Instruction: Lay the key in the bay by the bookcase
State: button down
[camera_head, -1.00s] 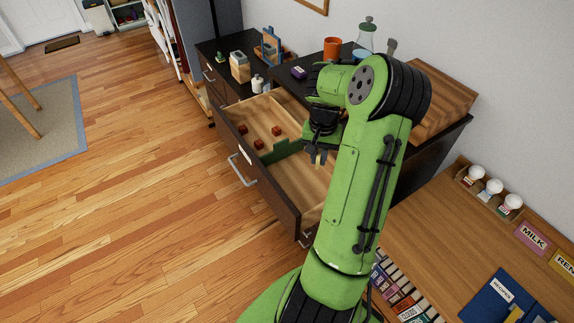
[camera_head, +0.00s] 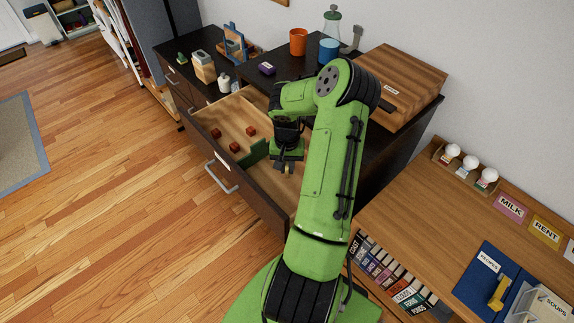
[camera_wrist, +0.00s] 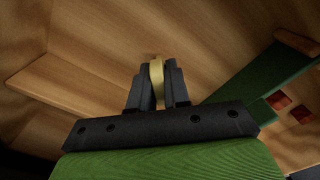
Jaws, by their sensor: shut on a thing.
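My gripper (camera_head: 288,167) is shut on a brass-coloured piece, which looks like the key (camera_wrist: 157,78). It shows as a narrow strip between the fingers in the wrist view, with the rest hidden. My gripper points down over the open drawer (camera_head: 262,206), on the near-right side of a green divider (camera_head: 254,153). The divider also shows at the right of the wrist view (camera_wrist: 262,88). The bay under my gripper shows bare wood. The bay beyond the divider holds several dark red cubes (camera_head: 250,131). I cannot tell whether the key touches the drawer floor.
The dark cabinet top holds an orange cup (camera_head: 298,42), a blue cup (camera_head: 328,51), a small purple box (camera_head: 267,69) and a wooden box (camera_head: 400,80). A desk (camera_head: 410,220) with a row of books (camera_head: 395,280) below it stands at the right. Open floor lies left.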

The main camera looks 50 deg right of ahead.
jog(key=shift+f, duration=0.1)
jog(key=shift+f, duration=0.15)
jog(key=c, duration=1.1)
grip_release()
notch_tip(320, 180, up, 13)
jog(key=shift+f, duration=0.15)
